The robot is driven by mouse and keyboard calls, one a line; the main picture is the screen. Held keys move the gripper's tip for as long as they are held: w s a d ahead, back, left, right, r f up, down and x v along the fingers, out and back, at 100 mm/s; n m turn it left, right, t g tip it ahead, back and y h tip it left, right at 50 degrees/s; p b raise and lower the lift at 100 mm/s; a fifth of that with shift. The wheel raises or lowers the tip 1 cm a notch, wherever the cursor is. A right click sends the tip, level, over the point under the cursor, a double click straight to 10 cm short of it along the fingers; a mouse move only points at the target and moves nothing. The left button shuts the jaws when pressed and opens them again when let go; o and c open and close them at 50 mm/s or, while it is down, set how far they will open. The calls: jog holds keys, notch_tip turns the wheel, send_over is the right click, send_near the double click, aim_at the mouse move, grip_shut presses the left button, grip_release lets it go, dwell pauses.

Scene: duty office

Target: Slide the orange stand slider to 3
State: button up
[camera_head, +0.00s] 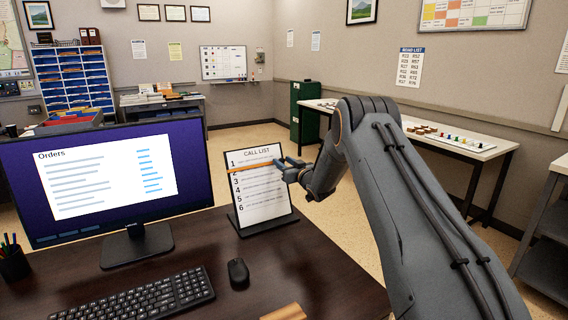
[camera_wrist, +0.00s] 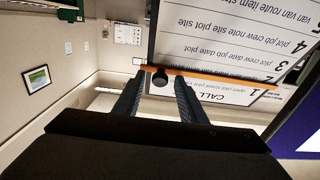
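The call list stand (camera_head: 262,205) holds a white sheet with numbered lines and stands on the desk, right of the monitor. The orange slider (camera_head: 250,168) crosses the sheet at about line 2, just above the printed 3. In the wrist view, which is upside down, the slider (camera_wrist: 215,73) carries a dark round knob (camera_wrist: 160,78). My gripper (camera_head: 288,168) is at the stand's right edge. In the wrist view its fingers (camera_wrist: 160,92) are apart, one on each side of the knob, with gaps visible. Contact cannot be told.
The monitor (camera_head: 110,185) stands left of the stand. A keyboard (camera_head: 140,298) and a mouse (camera_head: 238,272) lie in front on the dark desk. A wooden object (camera_head: 285,312) is at the near edge. Desk space right of the mouse is clear.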

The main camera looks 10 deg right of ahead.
grip_shut()
notch_tip(320, 180, down, 6)
jog(key=s+b, duration=0.2)
jog(key=b, duration=0.1)
jog(key=shift+s+d+f, duration=0.2)
jog(key=shift+s+d, duration=0.05)
jog(key=shift+d, duration=0.15)
grip_release()
jog(key=b+v, duration=0.1)
jog(key=v, duration=0.6)
jog(key=shift+s, duration=0.35)
